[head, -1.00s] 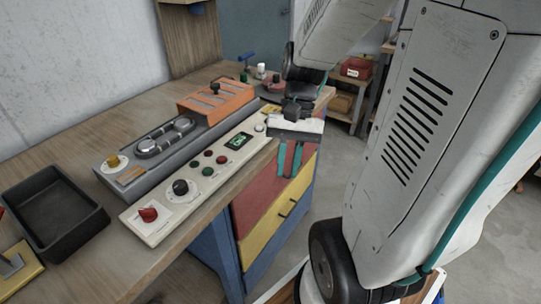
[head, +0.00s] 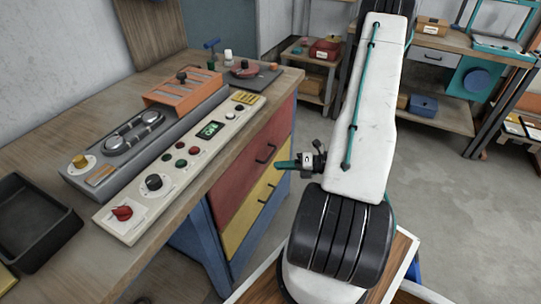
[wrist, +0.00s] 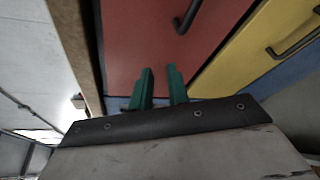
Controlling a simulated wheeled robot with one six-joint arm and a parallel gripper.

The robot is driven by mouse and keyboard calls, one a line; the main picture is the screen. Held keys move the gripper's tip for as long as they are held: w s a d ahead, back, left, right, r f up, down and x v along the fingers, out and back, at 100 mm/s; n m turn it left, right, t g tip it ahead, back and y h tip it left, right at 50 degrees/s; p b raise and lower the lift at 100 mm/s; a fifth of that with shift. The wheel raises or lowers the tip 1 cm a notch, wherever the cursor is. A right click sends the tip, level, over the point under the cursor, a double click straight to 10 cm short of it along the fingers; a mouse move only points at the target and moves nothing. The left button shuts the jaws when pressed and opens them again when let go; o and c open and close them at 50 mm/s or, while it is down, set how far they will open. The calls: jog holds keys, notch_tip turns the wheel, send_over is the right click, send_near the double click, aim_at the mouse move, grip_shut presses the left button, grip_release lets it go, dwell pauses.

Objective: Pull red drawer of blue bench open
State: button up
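The red drawer (head: 240,178) is in the front of the blue bench (head: 197,238), above a yellow drawer (head: 250,212). Its front looks flush with the bench, and its dark handle (head: 267,153) is near the far end. My gripper (head: 279,164) has teal fingers and is just right of that handle in the head view, pointing at the drawer front. In the wrist view my gripper (wrist: 160,76) is open and empty, with a gap between its fingers. The red front (wrist: 140,35) lies ahead, and its handle (wrist: 186,20) is above and slightly right of the fingertips, apart from them.
The wooden bench top (head: 170,215) carries a long control panel (head: 185,160), a grey unit with an orange rack (head: 186,87) and a black tray (head: 35,215). The yellow drawer's handle (head: 267,193) is below the red one.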

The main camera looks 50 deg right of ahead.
aim_at(271, 154)
jog(key=w+d+f+m+t+h, duration=0.2)
jog(key=w+d+f+m+h, duration=0.15)
jog(key=d+m, duration=0.4)
jog(key=shift+m+h, duration=0.45)
jog(key=shift+m, duration=0.3)
jog(key=w+a, duration=0.1)
jog(key=w, duration=0.1)
jog(key=w+a, duration=0.1)
jog(key=w, duration=0.1)
jog(key=w+a, duration=0.1)
jog(key=w, duration=0.1)
jog(key=shift+w+a+f, duration=0.1)
jog(key=shift+a+f, duration=0.15)
grip_shut()
